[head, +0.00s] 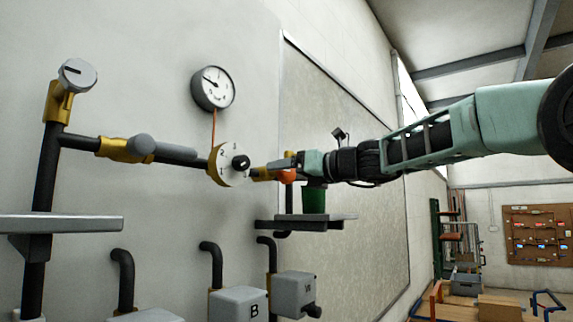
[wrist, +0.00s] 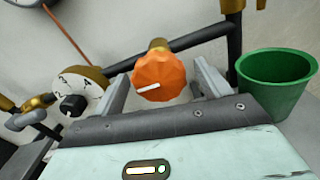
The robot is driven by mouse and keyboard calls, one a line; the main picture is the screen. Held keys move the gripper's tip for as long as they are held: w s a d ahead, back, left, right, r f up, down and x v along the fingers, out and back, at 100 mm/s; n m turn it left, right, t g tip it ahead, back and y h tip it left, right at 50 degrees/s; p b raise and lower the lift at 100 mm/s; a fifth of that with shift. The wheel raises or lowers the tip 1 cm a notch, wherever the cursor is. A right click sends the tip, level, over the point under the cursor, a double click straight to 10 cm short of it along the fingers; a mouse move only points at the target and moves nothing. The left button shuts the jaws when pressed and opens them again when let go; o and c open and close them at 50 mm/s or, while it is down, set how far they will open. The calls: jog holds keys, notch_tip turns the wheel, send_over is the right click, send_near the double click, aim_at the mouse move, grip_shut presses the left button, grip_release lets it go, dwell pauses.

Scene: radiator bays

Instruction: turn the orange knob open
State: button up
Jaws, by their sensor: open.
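The orange knob (wrist: 159,76) is faceted, with a white pointer line, and sits on a brass valve body on the dark pipe. In the wrist view it lies between the two fingers of my gripper (wrist: 162,85), which are open with one on each side of it. I cannot tell whether either finger touches it. The white line points to the left and slightly down in that view. In the head view the orange knob (head: 287,176) shows only in part, below and behind my gripper (head: 283,166).
A numbered white dial (wrist: 79,91) with a black knob is left of my gripper. A green cup (wrist: 275,82) stands close on the right, on a small shelf (head: 330,223). A gauge (head: 213,88) hangs on the wall. A grey shelf (head: 60,224) juts out at left.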

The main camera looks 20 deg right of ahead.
jog(key=shift+w+a, duration=0.3)
jog(key=shift+w, duration=0.1)
jog(key=c, duration=1)
